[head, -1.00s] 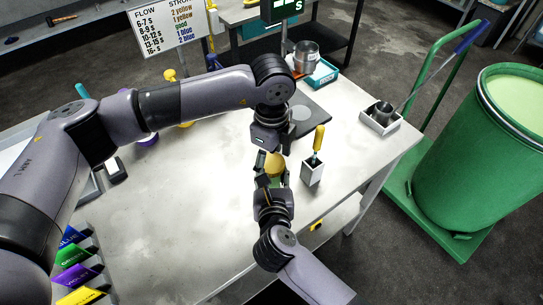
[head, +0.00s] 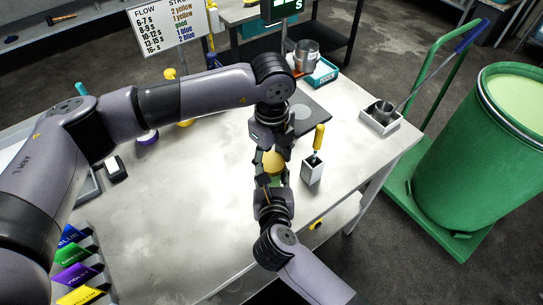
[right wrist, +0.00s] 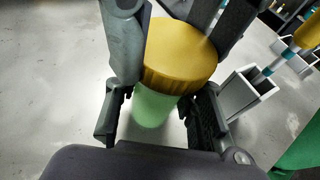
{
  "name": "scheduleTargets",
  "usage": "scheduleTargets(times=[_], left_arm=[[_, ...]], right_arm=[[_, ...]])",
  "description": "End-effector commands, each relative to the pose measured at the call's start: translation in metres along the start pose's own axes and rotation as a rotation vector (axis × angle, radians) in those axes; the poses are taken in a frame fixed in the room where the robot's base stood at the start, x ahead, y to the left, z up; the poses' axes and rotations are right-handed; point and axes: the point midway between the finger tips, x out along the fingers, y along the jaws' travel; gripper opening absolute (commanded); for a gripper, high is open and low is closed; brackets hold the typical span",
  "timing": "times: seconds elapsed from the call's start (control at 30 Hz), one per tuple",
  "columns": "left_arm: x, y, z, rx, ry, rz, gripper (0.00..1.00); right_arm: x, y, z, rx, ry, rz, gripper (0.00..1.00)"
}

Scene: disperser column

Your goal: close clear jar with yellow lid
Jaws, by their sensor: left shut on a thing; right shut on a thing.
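The clear jar (right wrist: 152,108) shows pale green in the right wrist view, below the yellow lid (right wrist: 180,55). The lid sits over the jar's mouth; I cannot tell if it is fully seated. My left gripper (head: 271,153) reaches down from the far side and is shut on the lid, with a finger on each side of it. My right gripper (right wrist: 160,117) is shut around the jar's body from the near side. In the head view the yellow lid (head: 273,163) shows between the two grippers, and most of the jar is hidden.
A small grey holder (head: 312,172) with a yellow-handled tool (head: 318,138) stands close to the right of the grippers. A dark mat (head: 312,112) lies behind. A metal tray (head: 380,125) is at the table's right edge. The table's middle left is clear.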

Motion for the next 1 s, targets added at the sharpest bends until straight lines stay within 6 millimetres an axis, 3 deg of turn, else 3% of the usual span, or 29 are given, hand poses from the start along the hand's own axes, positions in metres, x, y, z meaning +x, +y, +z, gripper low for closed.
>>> scheduleTargets(times=[0.1,0.3,0.7,0.73,1.0], left_arm=[[0.0,-0.0004,0.0007,0.224,-0.001,-0.001,0.17],[0.0004,-0.0001,0.0007,0.509,-0.001,0.001,0.17],[0.0005,-0.0001,0.0006,0.584,0.0,0.0,0.17],[0.0005,-0.0001,0.0006,0.584,0.0,0.0,0.52],[0.0005,0.0,0.0004,0.583,0.0,0.0,0.7]], right_arm=[[-0.0001,0.0002,-0.0004,0.0,0.001,0.001,0.0],[-0.0002,0.0003,-0.0004,0.0,0.001,0.001,0.0],[-0.0002,0.0003,-0.0005,0.0,0.001,0.001,0.0],[-0.0002,0.0003,-0.0005,0.0,0.001,0.001,0.0],[-0.0001,0.0003,-0.0005,0.0,0.001,0.001,0.0]])
